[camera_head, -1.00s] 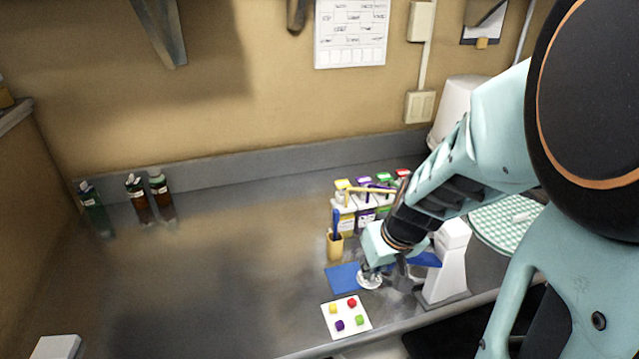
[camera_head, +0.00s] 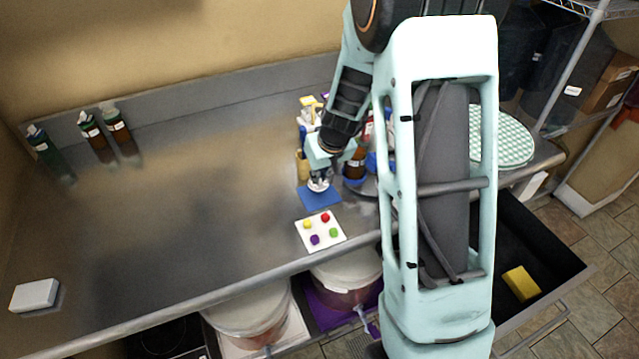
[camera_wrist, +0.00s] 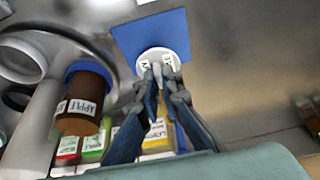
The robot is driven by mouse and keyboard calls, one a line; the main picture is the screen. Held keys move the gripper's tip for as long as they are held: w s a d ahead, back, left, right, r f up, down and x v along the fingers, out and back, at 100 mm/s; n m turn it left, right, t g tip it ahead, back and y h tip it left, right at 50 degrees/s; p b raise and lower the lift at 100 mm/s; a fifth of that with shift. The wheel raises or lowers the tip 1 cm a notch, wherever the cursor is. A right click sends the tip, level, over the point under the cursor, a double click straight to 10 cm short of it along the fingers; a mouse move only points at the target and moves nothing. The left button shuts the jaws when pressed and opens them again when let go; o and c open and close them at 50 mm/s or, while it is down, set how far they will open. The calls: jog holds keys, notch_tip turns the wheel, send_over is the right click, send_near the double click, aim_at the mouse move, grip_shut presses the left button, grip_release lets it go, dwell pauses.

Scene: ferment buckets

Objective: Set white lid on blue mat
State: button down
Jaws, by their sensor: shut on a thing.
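My gripper (camera_head: 320,178) is shut on the white lid (camera_head: 320,185), a small round disc. In the wrist view the gripper (camera_wrist: 161,72) pinches the lid (camera_wrist: 155,54) by its near part. The blue mat (camera_head: 322,199) is a flat square on the metal counter; it also shows in the wrist view (camera_wrist: 145,27). The lid overlaps one edge of the mat in both views. I cannot tell whether it touches the mat or hangs just above it.
A white card with coloured dots (camera_head: 320,230) lies just in front of the mat. A brown APPLE bottle (camera_wrist: 84,105) stands close beside the gripper. Several colour-topped bottles (camera_head: 308,102) stand behind it. The counter's left and middle (camera_head: 190,200) are mostly clear.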

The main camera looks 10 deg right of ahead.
aim_at(320, 181)
jog(key=shift+f+b, duration=0.65)
jog(key=shift+f, duration=0.7)
jog(key=shift+f, duration=0.1)
jog(key=shift+f, duration=0.1)
jog(key=c, duration=2.1)
grip_release()
jog(key=shift+s+r, duration=0.15)
jog(key=shift+r, duration=0.4)
jog(key=v, duration=1.1)
jog(key=shift+d+r+p, duration=0.1)
jog(key=shift+r+p, duration=0.05)
jog(key=shift+p, duration=0.2)
